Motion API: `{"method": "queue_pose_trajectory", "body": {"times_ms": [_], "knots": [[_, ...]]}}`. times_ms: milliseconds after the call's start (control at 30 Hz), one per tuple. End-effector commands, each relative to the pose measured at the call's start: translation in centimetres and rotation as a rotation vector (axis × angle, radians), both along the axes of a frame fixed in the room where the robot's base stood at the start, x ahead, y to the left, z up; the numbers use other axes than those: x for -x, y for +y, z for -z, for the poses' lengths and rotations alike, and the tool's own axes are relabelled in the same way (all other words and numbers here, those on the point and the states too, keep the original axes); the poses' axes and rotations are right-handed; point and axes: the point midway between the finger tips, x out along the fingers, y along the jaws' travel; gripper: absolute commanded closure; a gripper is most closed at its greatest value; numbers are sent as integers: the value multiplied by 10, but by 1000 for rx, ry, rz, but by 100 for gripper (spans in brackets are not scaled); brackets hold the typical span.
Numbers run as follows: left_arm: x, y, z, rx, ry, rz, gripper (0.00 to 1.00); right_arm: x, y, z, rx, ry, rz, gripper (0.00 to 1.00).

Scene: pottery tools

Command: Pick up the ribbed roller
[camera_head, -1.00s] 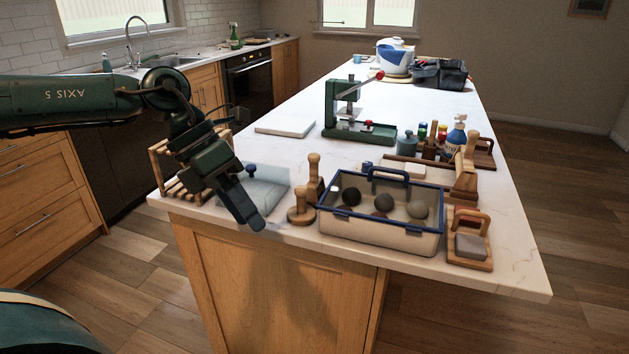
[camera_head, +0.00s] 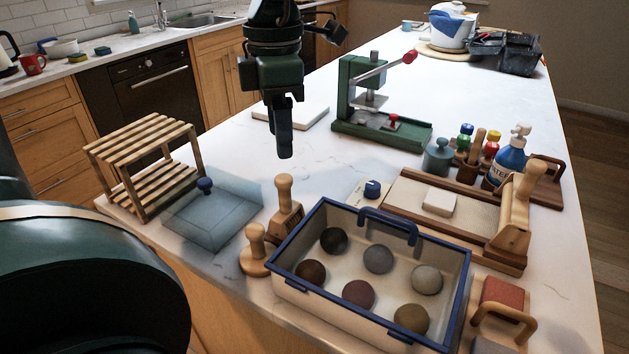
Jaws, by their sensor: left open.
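I cannot make out ribs clearly on any tool. A wooden tool with an upright handle (camera_head: 517,220) at the right end of the framed board may be the ribbed roller, but I cannot be sure. My left gripper (camera_head: 284,140) points down above the counter near the pale slab, well to the left of that tool. It is open, seen nearly edge-on, with nothing visible between its fingers. My right gripper is not in view.
A blue-rimmed tray (camera_head: 300,232) of clay balls stands in front, with wooden stamps (camera_head: 285,210) on its left. A green press (camera_head: 380,130) stands behind. Bottles (camera_head: 508,160) crowd the right. A slatted rack (camera_head: 150,160) stands left. The middle counter has free room.

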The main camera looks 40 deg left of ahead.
Motion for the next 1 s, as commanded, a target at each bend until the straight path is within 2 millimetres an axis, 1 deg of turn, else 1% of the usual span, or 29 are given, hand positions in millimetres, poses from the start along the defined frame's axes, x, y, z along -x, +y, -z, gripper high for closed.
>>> {"method": "queue_pose_trajectory", "body": {"times_ms": [67, 167, 400, 500, 667, 733, 900, 1000], "knots": [[0, 0, 3, 1, 1, 0, 49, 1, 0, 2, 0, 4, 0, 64], [1, 0, 16, 1, 5, 1, 49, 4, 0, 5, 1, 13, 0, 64], [1, 0, 61, 2, 5, 1, 49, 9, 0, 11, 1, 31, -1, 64], [0, 1, 73, 1, 3, -1, 49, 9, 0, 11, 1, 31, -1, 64], [0, 1, 83, 2, 2, 0, 49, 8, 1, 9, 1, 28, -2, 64], [-1, 2, 90, 3, 5, 0, 49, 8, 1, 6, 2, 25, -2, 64], [-4, 6, 116, 1, 6, -1, 49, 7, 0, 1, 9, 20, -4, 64], [-4, 6, 127, 2, 4, 0, 49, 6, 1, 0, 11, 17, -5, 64]]}}
